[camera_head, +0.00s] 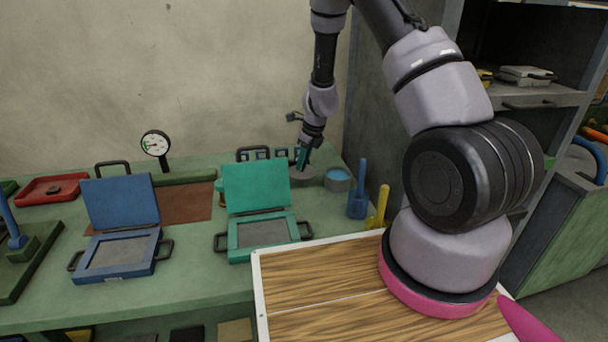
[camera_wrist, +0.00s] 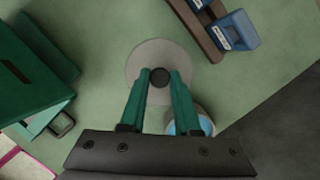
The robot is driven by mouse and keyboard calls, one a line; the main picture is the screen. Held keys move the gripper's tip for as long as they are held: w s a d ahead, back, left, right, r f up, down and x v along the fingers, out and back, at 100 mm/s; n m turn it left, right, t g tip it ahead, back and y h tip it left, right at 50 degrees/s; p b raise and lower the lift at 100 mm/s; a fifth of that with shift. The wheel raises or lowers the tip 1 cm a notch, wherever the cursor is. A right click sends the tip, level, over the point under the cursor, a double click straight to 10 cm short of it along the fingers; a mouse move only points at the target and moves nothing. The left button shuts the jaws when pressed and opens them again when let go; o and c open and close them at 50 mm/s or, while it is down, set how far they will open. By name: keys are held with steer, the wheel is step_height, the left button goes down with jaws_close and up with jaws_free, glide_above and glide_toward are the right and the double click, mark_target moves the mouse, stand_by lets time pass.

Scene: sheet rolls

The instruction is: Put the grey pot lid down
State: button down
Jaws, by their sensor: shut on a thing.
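The grey pot lid (camera_wrist: 143,62) is a round pale disc with a dark knob (camera_wrist: 160,77) at its middle. My gripper (camera_wrist: 160,82) has its two green fingers shut on the knob. In the head view my gripper (camera_head: 302,162) is at the back of the green table, behind the teal case, and the lid (camera_head: 303,178) shows partly beneath it. I cannot tell whether the lid touches the table. A grey pot with blue contents (camera_head: 338,179) stands open just right of the lid; in the wrist view the pot (camera_wrist: 203,123) is partly hidden by a finger.
The open teal case (camera_head: 255,188) stands in front of the lid, and an open blue case (camera_head: 121,203) is farther left. Blue (camera_head: 358,205) and yellow (camera_head: 377,219) handled tools stand at right. A rack with blue blocks (camera_wrist: 235,30) lies behind. Green tabletop shows around the lid.

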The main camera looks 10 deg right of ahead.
mark_target(303, 171)
steer(key=shift+f, duration=2.3)
steer(key=shift+f, duration=0.15)
steer(key=c, duration=0.6)
jaws_free()
